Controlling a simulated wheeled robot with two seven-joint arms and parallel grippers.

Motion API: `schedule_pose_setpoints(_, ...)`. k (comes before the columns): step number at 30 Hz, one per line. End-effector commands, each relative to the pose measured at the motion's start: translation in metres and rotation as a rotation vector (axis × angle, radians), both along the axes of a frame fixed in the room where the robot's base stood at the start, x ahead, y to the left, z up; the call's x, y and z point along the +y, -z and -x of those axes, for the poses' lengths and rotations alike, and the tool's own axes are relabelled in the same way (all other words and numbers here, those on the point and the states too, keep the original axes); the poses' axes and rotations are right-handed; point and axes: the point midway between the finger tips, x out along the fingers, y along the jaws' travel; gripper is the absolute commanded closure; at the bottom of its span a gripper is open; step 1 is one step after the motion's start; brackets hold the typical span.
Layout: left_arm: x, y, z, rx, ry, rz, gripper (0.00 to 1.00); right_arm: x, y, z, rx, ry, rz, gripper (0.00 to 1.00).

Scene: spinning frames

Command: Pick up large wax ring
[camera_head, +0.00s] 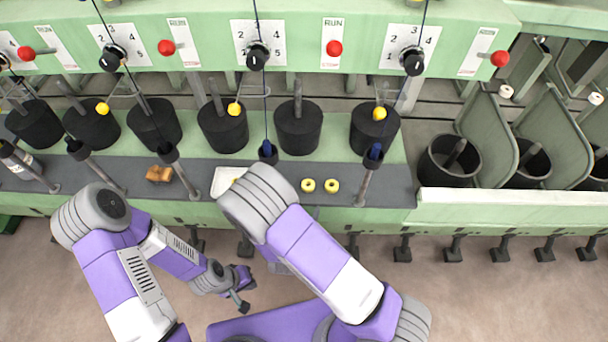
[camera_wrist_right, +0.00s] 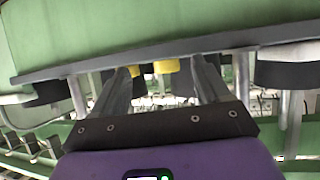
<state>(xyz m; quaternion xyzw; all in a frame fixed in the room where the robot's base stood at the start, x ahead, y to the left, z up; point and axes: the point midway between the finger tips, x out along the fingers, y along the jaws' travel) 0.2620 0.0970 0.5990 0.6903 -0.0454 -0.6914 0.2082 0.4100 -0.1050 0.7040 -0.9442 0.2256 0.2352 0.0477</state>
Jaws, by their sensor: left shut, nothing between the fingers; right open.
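Two yellow wax rings lie side by side on the dark shelf: the left ring (camera_head: 308,185) and the right ring (camera_head: 332,186). They look nearly the same size, so I cannot tell which is the large one. Two yellow pieces, a right one (camera_wrist_right: 166,65) and a left one (camera_wrist_right: 134,71), show between and beyond my right fingers in the right wrist view. My right gripper (camera_wrist_right: 163,70) is open and empty, apart from them; my right arm hides it in the head view. My left gripper (camera_head: 242,291) is shut and empty, low in front of the machine.
A white tray (camera_head: 225,183) sits partly behind my right arm. A brown block (camera_head: 159,174) lies further left on the dark shelf (camera_head: 385,186). Black cans (camera_head: 298,128) stand behind, with spindle posts (camera_head: 366,187) along the shelf. The floor in front is clear.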

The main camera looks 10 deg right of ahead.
Motion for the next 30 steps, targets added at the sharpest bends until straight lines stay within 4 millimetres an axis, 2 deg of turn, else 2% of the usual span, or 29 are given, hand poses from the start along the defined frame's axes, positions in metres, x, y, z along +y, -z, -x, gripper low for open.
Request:
schedule_pose_setpoints(3, 0.000, 0.003, 0.000, 0.001, 0.000, 0.000, 1.00, 0.006, -0.017, -0.005, -0.091, 0.004, 0.035, 0.25)
schedule_pose_setpoints(6, 0.000, 0.005, 0.000, 0.001, 0.000, 0.000, 1.00, 0.005, -0.022, -0.009, -0.125, 0.011, 0.046, 0.25)
schedule_pose_setpoints(22, 0.000, 0.027, 0.000, 0.001, 0.000, 0.000, 1.00, -0.030, -0.002, -0.062, -0.128, 0.013, 0.047, 0.25)
schedule_pose_setpoints(30, 0.000, 0.027, 0.000, 0.001, 0.000, 0.000, 1.00, -0.032, -0.001, -0.067, -0.126, 0.010, 0.048, 0.25)
